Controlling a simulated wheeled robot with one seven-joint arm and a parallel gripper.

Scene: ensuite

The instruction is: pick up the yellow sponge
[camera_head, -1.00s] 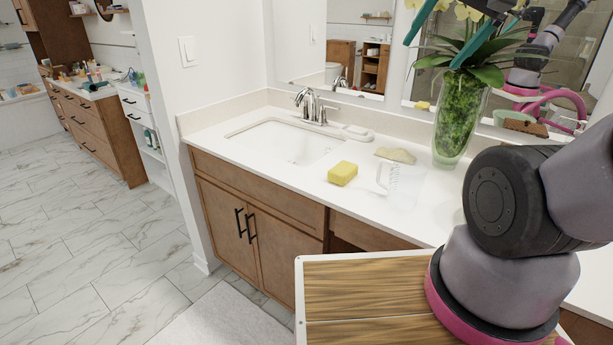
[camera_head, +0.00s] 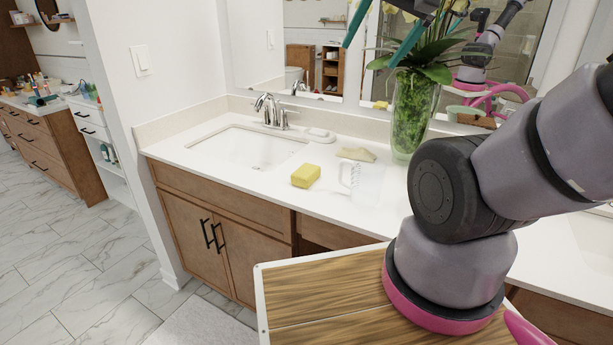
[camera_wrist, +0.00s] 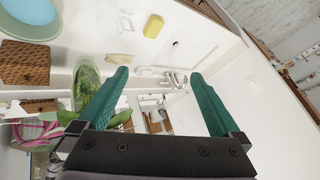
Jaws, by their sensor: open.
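The yellow sponge (camera_head: 306,175) lies on the white countertop (camera_head: 230,180), right of the sink and left of a clear glass mug. It also shows in the wrist view (camera_wrist: 153,26), beyond and above my fingertips. My gripper (camera_head: 375,25) is at the top edge of the head view, its teal fingers high above the counter in front of the vase and mirror. In the wrist view the two teal fingers (camera_wrist: 160,78) are spread wide with nothing between them. The gripper is open, empty and well apart from the sponge.
A glass vase with an orchid (camera_head: 412,110) stands right of the sponge. A clear mug (camera_head: 362,183), a beige cloth-like piece (camera_head: 356,154) and a soap dish (camera_head: 319,135) are nearby. The faucet (camera_head: 268,108) rises behind the sink (camera_head: 248,148). A mirror backs the counter.

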